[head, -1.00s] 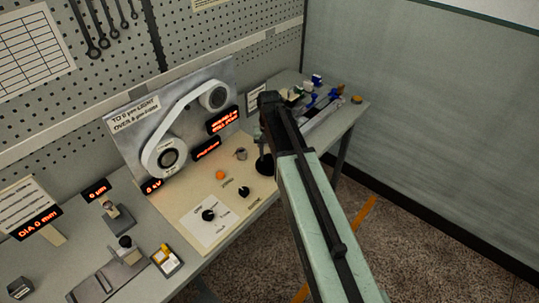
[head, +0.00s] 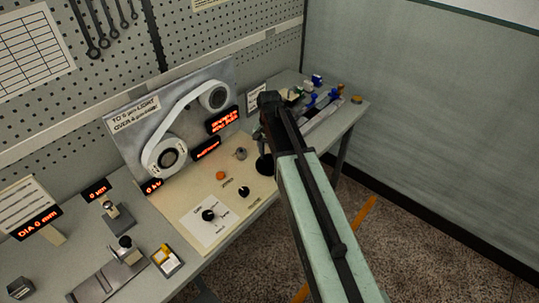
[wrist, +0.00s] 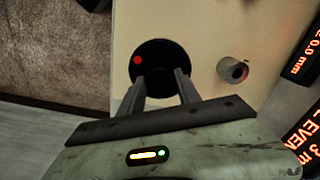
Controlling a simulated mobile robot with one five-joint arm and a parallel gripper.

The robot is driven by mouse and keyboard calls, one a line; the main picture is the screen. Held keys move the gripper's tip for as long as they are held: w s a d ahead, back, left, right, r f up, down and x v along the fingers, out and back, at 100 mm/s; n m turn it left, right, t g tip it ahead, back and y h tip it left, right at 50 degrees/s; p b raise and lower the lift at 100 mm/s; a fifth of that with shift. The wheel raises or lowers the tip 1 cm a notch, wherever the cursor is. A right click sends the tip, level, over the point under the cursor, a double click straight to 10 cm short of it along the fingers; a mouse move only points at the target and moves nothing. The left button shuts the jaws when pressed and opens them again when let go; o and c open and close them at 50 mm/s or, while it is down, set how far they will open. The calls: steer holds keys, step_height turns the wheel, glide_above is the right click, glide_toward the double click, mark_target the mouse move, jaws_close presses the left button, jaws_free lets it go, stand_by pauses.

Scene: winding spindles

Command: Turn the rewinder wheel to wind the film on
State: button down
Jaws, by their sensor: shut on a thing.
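The rewinder wheel (wrist: 160,60) is a black disc with a red dot near its left rim in the wrist view. In the head view it shows as a dark round shape (head: 264,165), partly behind my arm. My gripper (wrist: 161,78) has its two fingers at the wheel, one each side of its middle, and is shut on it. The exact contact is dark. The fingers are hidden by my arm in the head view. White film (head: 178,118) runs between an upper spool (head: 214,97) and a lower spool (head: 166,156) on the upright panel.
A small grey knob (wrist: 232,69) stands right of the wheel. Lit red displays (head: 222,120) are beside the film. Black knobs (head: 208,215) and an orange button (head: 220,175) are on the cream deck. Small clamps and tools fill the bench's left and far right.

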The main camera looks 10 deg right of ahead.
mark_target(269, 157)
steer(key=c, duration=0.9)
jaws_free()
steer(key=shift+o, duration=0.2)
step_height(269, 157, up, 8)
steer(key=p, duration=0.8)
steer(key=shift+f, duration=0.1)
